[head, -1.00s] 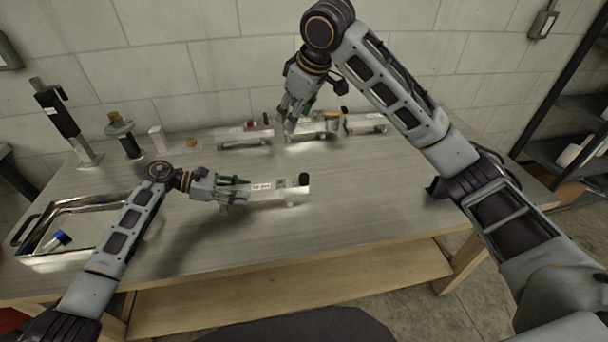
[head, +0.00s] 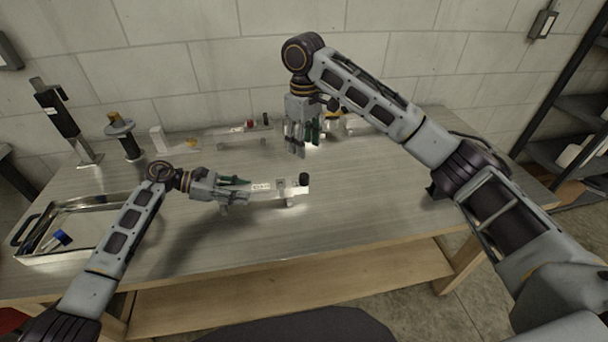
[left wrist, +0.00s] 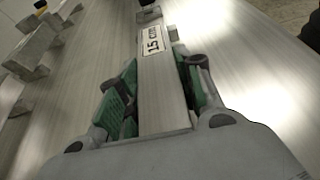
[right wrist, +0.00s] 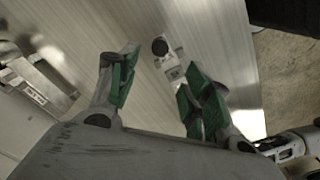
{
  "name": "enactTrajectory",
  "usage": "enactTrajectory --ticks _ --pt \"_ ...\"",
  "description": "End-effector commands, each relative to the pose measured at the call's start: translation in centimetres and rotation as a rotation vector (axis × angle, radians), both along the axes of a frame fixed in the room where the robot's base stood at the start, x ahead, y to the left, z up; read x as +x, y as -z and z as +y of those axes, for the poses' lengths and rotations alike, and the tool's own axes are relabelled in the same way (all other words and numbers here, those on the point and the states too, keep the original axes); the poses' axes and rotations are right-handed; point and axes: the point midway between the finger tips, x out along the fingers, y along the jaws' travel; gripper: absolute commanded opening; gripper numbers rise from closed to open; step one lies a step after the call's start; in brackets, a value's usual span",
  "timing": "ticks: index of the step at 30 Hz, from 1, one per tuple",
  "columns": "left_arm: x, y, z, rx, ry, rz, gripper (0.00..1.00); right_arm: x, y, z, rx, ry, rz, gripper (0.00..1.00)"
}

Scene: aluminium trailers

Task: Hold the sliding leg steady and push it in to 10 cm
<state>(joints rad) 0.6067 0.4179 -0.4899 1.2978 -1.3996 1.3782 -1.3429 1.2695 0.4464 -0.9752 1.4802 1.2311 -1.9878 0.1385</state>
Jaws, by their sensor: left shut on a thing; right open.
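The aluminium piece with the sliding leg (head: 265,190) lies on the bench, a black knob (head: 304,179) at its right end. Its label reads 15 cm in the left wrist view (left wrist: 153,40). My left gripper (head: 235,183) is shut on its left part, with green pads on both sides of the bar in the left wrist view (left wrist: 160,90). My right gripper (head: 303,143) is open and empty, pointing down behind and above the knob end. In the right wrist view, the knob (right wrist: 160,47) shows beyond and between the open fingers (right wrist: 158,88).
Other aluminium pieces (head: 226,132) stand along the back, partly hidden by my right gripper. A metal tray (head: 85,207) with a blue-capped item (head: 62,237) is at the left. Upright tools (head: 126,140) stand at the back left. The bench right of the knob is clear.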

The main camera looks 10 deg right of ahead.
Motion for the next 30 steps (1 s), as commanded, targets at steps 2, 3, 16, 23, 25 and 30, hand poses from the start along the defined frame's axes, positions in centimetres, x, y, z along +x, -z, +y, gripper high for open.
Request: enactTrajectory --ticks 2,3,16,23,25,30 --pt "0.0 0.0 0.0 0.001 0.000 0.000 0.05 0.0 0.0 0.0 0.001 0.000 -0.001 0.49" --pt "0.0 0.0 0.0 0.001 0.000 0.000 0.05 0.0 0.0 0.0 0.001 0.000 -0.001 0.49" --pt "0.0 0.0 0.0 0.001 0.000 0.000 0.05 0.0 2.2 0.0 -0.001 -0.001 0.001 0.49" --pt "0.0 0.0 0.0 0.001 0.000 0.000 0.05 0.0 5.1 0.0 0.000 -0.001 0.000 0.49" --pt "0.0 0.0 0.0 0.001 0.000 0.000 0.05 0.0 6.1 0.0 0.000 -0.001 0.001 0.49" --pt "0.0 0.0 0.0 0.001 0.000 0.000 0.05 0.0 8.3 0.0 0.001 0.000 -0.001 0.49"
